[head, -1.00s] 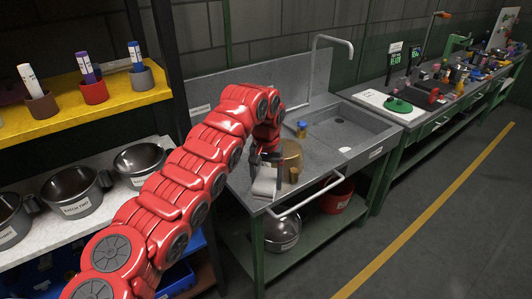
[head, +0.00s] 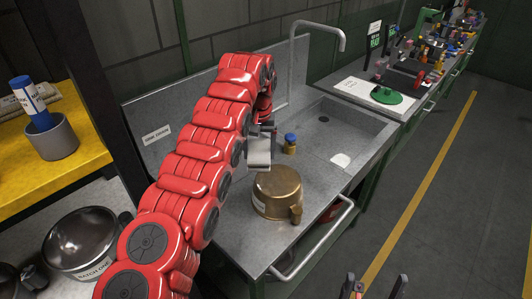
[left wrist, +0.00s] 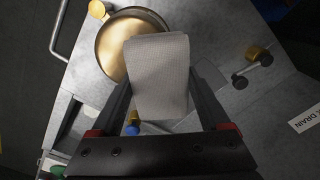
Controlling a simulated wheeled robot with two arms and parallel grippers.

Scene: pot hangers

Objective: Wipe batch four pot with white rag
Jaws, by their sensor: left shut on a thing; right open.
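My left gripper (head: 262,132) is shut on the white rag (head: 258,152), which hangs just behind and above the pot's far rim in the head view. I cannot tell whether rag and pot touch. My right gripper (head: 374,287) is open and empty at the bottom edge.
A metal rail (head: 315,240) runs along the front. A steel pot (head: 82,240) sits at left.

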